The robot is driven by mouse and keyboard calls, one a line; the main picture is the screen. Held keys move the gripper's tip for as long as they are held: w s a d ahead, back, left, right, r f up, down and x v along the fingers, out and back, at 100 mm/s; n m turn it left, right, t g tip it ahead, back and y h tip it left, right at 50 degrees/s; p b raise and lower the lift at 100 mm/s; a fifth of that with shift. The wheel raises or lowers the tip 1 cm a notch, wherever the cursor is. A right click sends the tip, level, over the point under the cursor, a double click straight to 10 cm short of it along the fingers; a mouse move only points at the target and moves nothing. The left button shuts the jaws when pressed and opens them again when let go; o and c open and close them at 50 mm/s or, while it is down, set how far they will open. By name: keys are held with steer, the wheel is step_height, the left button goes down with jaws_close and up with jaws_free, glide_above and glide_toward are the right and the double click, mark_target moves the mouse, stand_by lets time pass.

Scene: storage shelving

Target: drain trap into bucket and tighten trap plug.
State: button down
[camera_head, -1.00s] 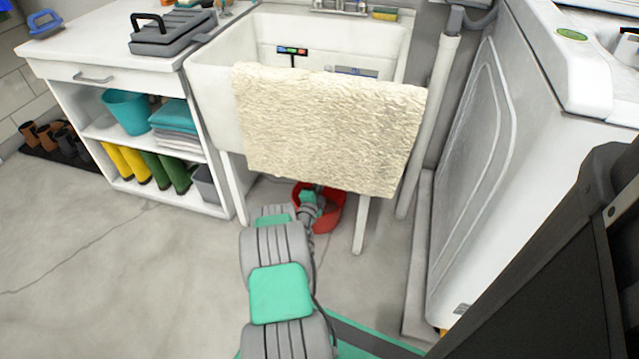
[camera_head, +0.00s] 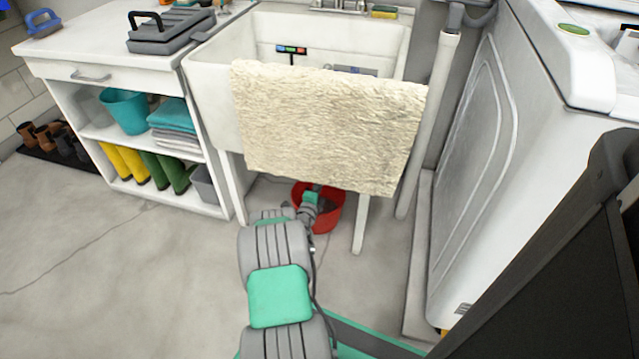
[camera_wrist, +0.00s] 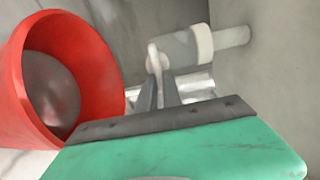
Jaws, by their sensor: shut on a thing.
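In the wrist view, my gripper (camera_wrist: 160,92) is shut on the pale, thin tab of the trap plug (camera_wrist: 153,57). The towel hides the trap and my fingertips there.
A cream towel (camera_head: 325,125) hangs over the front of the white sink (camera_head: 212,110). Sink legs (camera_head: 360,225) stand close on both sides of my arm. A shelf unit (camera_head: 125,196) is to the left and a white washing machine (camera_head: 470,180) to the right.

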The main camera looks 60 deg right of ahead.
steer(key=c, duration=1.5)
jaws_free()
steer(key=shift+a, duration=0.1)
steer(key=a+p, duration=0.1)
steer(key=a, duration=0.1)
steer(key=a+p, duration=0.1)
steer(key=a, duration=0.2)
steer(key=s+a+p, duration=0.1)
steer(key=a, duration=0.1)
steer(key=shift+a, duration=0.25)
